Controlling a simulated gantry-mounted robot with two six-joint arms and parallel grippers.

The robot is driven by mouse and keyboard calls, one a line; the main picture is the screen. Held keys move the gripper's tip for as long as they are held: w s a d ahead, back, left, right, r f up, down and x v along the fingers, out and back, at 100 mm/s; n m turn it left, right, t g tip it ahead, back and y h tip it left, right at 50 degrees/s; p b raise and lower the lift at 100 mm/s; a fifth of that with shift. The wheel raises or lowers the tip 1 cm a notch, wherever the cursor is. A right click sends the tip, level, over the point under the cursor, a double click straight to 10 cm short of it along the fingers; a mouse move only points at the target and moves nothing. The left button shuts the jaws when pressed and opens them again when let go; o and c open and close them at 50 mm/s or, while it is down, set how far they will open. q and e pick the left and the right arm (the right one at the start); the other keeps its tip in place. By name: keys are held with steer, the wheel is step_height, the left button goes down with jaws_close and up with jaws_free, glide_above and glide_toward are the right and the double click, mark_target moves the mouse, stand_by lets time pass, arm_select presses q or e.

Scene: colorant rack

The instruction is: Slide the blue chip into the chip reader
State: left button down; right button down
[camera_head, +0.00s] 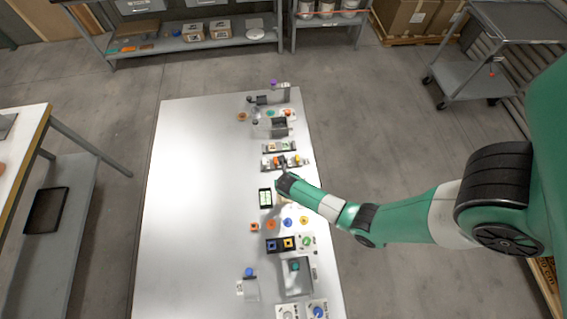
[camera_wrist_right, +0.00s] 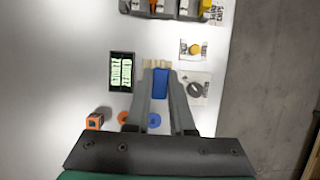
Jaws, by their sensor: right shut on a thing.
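My right gripper (camera_wrist_right: 161,76) is shut on a blue chip (camera_wrist_right: 161,83), which sits between its two grey fingers in the right wrist view. A tan ridged piece (camera_wrist_right: 157,64) shows just beyond the fingertips; I cannot tell whether the chip touches it. A black device with a pale green lit screen (camera_wrist_right: 121,72) lies left of the gripper and also shows in the head view (camera_head: 265,198). I cannot tell which piece is the chip reader. In the head view my right gripper (camera_head: 284,186) is over the table's middle, its fingertips mostly hidden. My left gripper is not in view.
Small round pieces lie nearby: a blue disc (camera_wrist_right: 153,120), an orange disc (camera_wrist_right: 123,117), a yellow knob (camera_wrist_right: 195,49) and a dark dial (camera_wrist_right: 195,90). An orange block (camera_wrist_right: 94,121) stands lower left. Several fixtures line the table's right side. The white table's left half (camera_head: 195,200) is clear.

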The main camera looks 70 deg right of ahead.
steer(key=shift+r+p, duration=0.15)
steer(key=shift+p, duration=0.2)
step_height(320, 180, down, 6)
steer(key=b, duration=0.5)
steer(key=shift+p, duration=0.55)
stand_by(1.1)
steer(key=shift+f+b, duration=1.55)
steer(key=shift+f, duration=0.35)
steer(key=c, duration=0.7)
jaws_free()
steer(key=shift+r, duration=0.1)
